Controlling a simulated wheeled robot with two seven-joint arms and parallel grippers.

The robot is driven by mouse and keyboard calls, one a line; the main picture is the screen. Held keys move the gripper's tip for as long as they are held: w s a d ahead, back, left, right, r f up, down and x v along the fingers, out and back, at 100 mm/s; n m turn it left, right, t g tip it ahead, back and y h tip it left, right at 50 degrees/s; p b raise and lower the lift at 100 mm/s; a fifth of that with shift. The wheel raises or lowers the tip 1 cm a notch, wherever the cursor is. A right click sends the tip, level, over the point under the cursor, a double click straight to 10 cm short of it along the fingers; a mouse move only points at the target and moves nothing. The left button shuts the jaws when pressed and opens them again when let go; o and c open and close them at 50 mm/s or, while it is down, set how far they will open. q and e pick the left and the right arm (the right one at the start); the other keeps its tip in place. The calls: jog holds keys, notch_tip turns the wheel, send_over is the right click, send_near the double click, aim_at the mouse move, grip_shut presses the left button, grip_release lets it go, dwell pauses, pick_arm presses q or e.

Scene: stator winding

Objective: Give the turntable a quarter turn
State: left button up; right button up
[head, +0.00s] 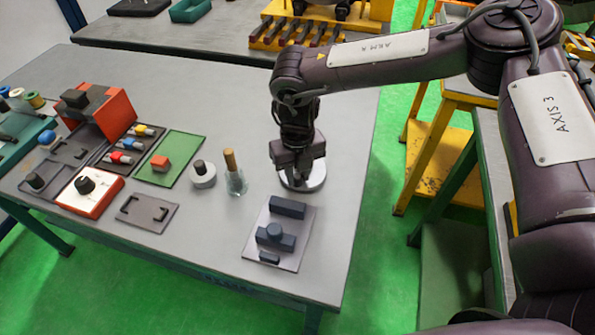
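A round, light grey disc, which looks like the turntable (317,183), lies flat on the grey table near its right edge. My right gripper (300,178) points straight down over it, with the fingers at or just above its top. The gripper hides the middle of the disc, so I cannot tell whether the fingers touch or hold anything there. The finger gap is too small to make out. My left gripper is out of view.
A grey plate with dark blocks (289,209) lies just in front of the disc. To its left stand a glass bottle with a brown top (234,179), a pale round piece with a dark knob (203,176) and a green mat (188,148). The table behind the disc is clear.

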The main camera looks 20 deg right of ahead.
aim_at(321, 172)
grip_shut()
jog(key=shift+d+n, duration=0.15)
jog(key=shift+n, duration=0.15)
jog(key=shift+s+d+r+n+p, duration=0.15)
jog(key=shift+d+n+p, duration=0.15)
jog(key=shift+n, duration=0.55)
jog(key=shift+s+d+f+n+p, duration=0.1)
jog(key=shift+d+n+p, duration=0.15)
jog(key=shift+n, duration=0.6)
jog(key=shift+d+n, duration=0.45)
jog(key=shift+n, duration=0.6)
jog(key=shift+d+n, duration=0.45)
jog(key=shift+n, duration=0.6)
jog(key=shift+w+d+n, duration=0.2)
jog(key=shift+d+n, duration=0.25)
jog(key=shift+n, duration=0.75)
jog(key=shift+w+d+n, duration=0.15)
jog(key=shift+d+n, duration=0.3)
jog(key=shift+n, duration=0.75)
jog(key=shift+w+d+r+n+b, duration=0.1)
jog(key=shift+w+d+n+b, duration=0.2)
jog(key=shift+n, duration=0.9)
jog(key=shift+w+d+n+b, duration=0.15)
jog(key=shift+w+d+n, duration=0.2)
jog(key=shift+n, duration=0.85)
jog(key=shift+w+n, duration=0.1)
jog(key=shift+n, duration=0.2)
jog(key=shift+o, duration=2.4)
grip_release()
